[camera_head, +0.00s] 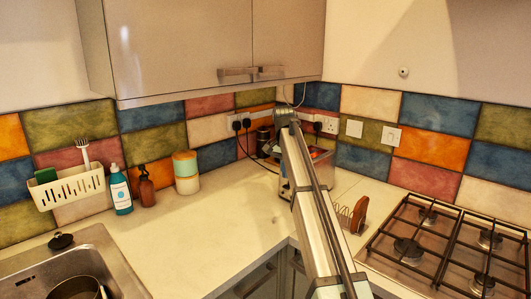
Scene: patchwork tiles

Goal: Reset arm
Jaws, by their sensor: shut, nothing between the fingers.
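My arm (318,215) runs up from the bottom edge, right of centre, toward the back corner of the counter. Its far end (285,117) is a small grey joint that shows in front of the tiled wall, near the sockets. No gripper fingers can be made out. They are hidden or out of the picture.
A metal toaster (286,182) stands partly behind my arm. A toast rack (352,214) and gas hob (455,250) are at the right. Bottles (120,190), a canister (186,173) and a sink (85,262) are at the left. The counter (215,225) between is clear. Cabinets (210,45) hang above.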

